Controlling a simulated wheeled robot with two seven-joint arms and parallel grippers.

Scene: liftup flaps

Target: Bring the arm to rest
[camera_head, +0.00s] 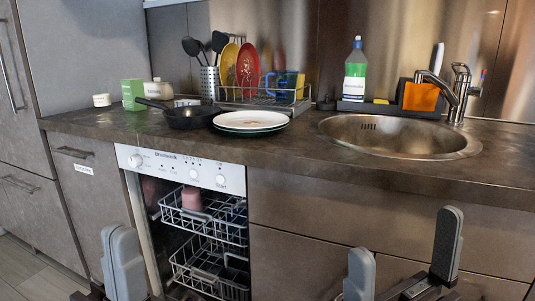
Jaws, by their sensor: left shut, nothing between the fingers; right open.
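My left gripper (122,256) shows at the lower left, in front of the left side of the dishwasher (185,167). Its grey fingers are together and nothing shows between them. My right gripper (406,236) shows at the lower right, in front of the drawer fronts (310,220) below the sink. Its two fingers stand wide apart with nothing between them. Both grippers appear below the worktop's front edge. The lower parts of both arms are cut off by the bottom of the picture.
The dishwasher's inside shows, with wire racks (208,222) and a pink cup (191,198). The worktop (305,160) above holds a black pan (190,117), white plates (250,119), a dish rack (275,100), a green-and-white bottle (356,75) and a round sink (400,137).

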